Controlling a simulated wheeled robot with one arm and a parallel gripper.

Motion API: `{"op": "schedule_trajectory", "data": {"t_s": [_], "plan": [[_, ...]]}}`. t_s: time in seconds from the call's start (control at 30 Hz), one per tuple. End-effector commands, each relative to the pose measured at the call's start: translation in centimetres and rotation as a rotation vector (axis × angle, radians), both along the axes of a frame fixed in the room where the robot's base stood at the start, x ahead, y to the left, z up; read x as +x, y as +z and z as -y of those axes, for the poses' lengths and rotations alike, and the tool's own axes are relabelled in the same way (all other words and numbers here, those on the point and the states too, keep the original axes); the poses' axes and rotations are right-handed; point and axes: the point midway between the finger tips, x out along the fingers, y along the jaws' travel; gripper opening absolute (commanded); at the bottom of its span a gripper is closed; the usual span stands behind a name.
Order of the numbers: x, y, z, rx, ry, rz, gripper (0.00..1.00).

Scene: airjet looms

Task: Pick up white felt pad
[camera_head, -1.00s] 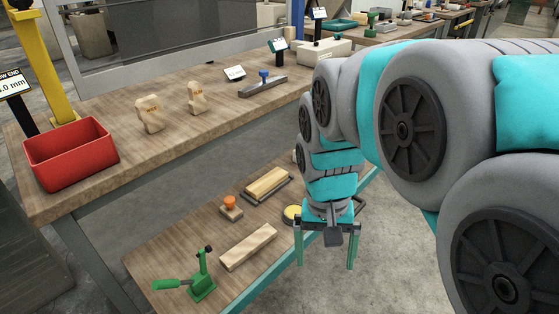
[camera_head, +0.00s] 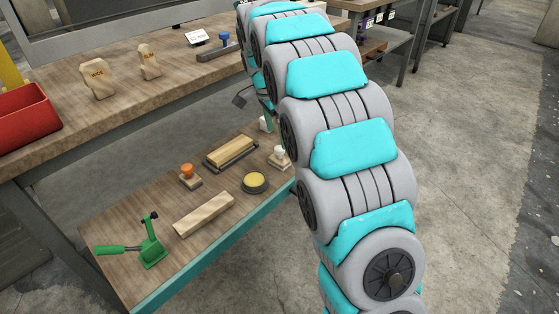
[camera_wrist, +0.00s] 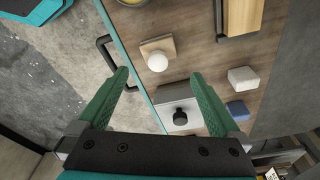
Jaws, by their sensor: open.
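A small whitish block (camera_wrist: 243,78), which looks like the white felt pad, lies on the brown wooden shelf in the wrist view, right of my gripper (camera_wrist: 160,74). In the head view a small white thing (camera_head: 264,124) near the far end of the lower shelf may be the same pad. My gripper's two green fingers are apart with nothing held between them. They point over the shelf edge, with the pad outside the right finger. In the head view my arm hides most of the gripper.
A blue block (camera_wrist: 238,110) lies beside the pad. A metal plate with a black knob (camera_wrist: 181,118) and a white-knobbed block (camera_wrist: 157,54) are near the fingers. A dark handle (camera_wrist: 106,50) sits by the shelf edge. A wood-topped block (camera_head: 230,150) and yellow disc (camera_head: 255,181) share the shelf.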

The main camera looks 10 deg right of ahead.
Motion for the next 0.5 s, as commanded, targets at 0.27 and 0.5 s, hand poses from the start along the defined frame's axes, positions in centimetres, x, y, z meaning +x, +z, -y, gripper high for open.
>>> {"op": "schedule_trajectory", "data": {"t_s": [0.27, 0.5], "plan": [[0.1, -2.4, 0.3, 0.000, -0.007, 0.001, 1.00], [-0.2, -4.7, 0.5, 0.001, -0.006, -0.005, 1.00]]}}
